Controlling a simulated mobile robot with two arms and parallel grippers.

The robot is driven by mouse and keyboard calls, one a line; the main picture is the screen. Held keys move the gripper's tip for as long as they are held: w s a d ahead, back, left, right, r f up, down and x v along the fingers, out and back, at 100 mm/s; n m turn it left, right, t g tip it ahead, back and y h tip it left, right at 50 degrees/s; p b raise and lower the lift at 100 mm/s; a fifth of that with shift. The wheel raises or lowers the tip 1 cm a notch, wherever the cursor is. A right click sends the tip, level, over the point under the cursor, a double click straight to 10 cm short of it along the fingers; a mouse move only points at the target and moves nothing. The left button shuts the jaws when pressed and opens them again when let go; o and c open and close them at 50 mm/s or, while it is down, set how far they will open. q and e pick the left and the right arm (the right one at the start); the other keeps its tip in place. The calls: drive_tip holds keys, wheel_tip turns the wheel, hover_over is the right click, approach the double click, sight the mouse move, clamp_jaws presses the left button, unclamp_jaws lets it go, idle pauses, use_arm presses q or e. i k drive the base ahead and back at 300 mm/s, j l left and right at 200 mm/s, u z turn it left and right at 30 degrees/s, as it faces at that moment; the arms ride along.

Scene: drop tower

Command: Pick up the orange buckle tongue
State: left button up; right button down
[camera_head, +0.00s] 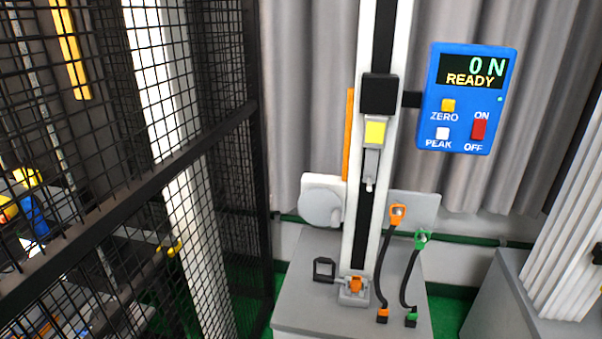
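The orange buckle tongue (397,213) is at the upper end of a black strap (380,262), right of the drop tower's column (363,150). It looks like a small orange piece with an opening near its top. The strap runs down to an orange end piece (382,316) on the grey bench (305,313). A similar green tongue (421,238) stands to its right, on its own black strap. A grey fixture with an orange part (355,285) sits at the column's foot. Neither of my grippers is in view.
A black mesh cage (130,190) fills the left side. A blue force display (466,97) reads 0 N, READY, at the upper right. A black handle (323,269) stands left of the column's foot. A grey cabinet (500,300) stands at the lower right.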

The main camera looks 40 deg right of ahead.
sight(383, 312)
drive_tip(key=z, duration=1.6)
